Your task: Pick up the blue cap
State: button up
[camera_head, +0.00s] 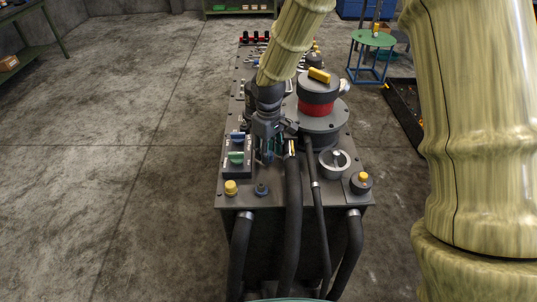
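A small dark blue cap (262,188) sits at the front edge of the grey machine top, to the right of a yellow cap (231,187). My gripper (268,157) points down over the machine top, behind the blue cap and apart from it in the picture. Its fingertips are small and dark, and I cannot tell whether they are open or shut. No held object can be made out. A blue piece (238,137) and a green piece (236,157) lie on a dark panel left of my gripper.
The machine top (300,194) carries a large cylinder with a red band (317,106), a round gauge-like part (334,163) and another yellow-topped cap (361,180). Thick black hoses (294,215) run over the front edge. A green stool (374,39) stands behind right. The left floor is clear.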

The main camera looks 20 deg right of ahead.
jog(key=shift+f, duration=0.2)
jog(key=c, duration=0.5)
jog(key=shift+r, duration=0.15)
